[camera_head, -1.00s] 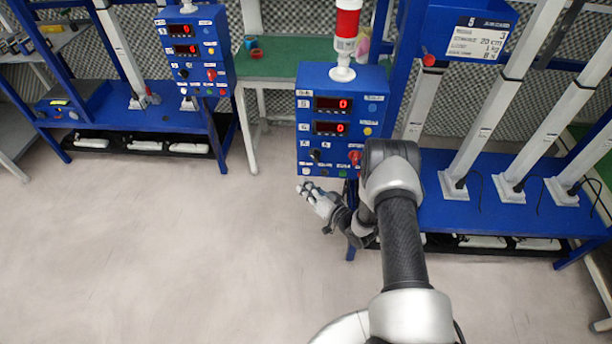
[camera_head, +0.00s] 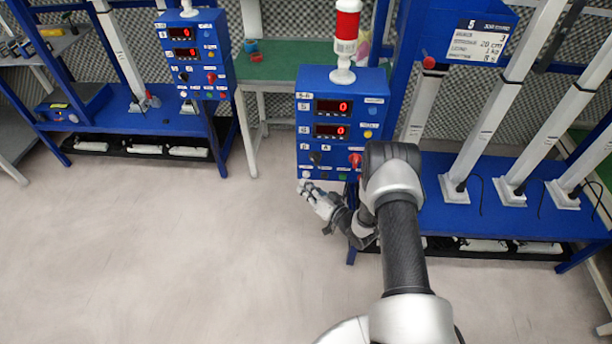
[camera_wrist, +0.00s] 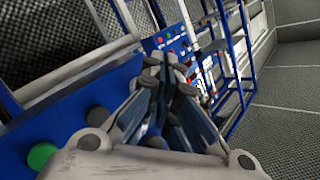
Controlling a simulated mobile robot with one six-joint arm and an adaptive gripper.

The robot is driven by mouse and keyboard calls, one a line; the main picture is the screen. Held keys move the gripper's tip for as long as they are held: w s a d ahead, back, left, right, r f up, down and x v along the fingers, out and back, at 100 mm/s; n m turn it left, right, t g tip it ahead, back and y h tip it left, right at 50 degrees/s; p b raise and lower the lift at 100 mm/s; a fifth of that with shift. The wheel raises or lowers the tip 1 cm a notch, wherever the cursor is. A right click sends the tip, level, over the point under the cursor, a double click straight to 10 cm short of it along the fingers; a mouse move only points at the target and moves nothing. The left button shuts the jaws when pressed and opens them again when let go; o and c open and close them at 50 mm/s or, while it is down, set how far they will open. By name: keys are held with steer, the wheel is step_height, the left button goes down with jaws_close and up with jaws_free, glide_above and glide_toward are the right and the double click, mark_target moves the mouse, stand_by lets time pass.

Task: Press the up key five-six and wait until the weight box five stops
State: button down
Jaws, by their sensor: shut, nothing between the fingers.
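The blue control panel (camera_head: 342,103) labelled 5-6 stands in the middle of the head view, with two red displays, both reading 0. Small buttons and switches line its lower part, including a red switch (camera_head: 355,159); the up key cannot be told apart by its label. My gripper (camera_head: 305,188) is shut and empty at the panel's lower left edge; contact cannot be told. In the wrist view my shut fingers (camera_wrist: 168,75) point past a blue surface with a green button (camera_wrist: 42,156) and dark knobs (camera_wrist: 97,117). Weight box five cannot be made out.
A sign (camera_head: 480,40) marked 5 hangs on the blue frame, right of a red and white beacon (camera_head: 346,30). Grey columns (camera_head: 500,110) stand on a blue bench (camera_head: 470,225). Another control panel (camera_head: 197,55) is at the left. The floor in front (camera_head: 160,260) is clear.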

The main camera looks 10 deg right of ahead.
steer(key=shift+w, duration=0.1)
stand_by(0.6)
steer(key=shift+w+d+b, duration=0.15)
steer(key=shift+w+b, duration=0.15)
steer(key=shift+b, duration=0.1)
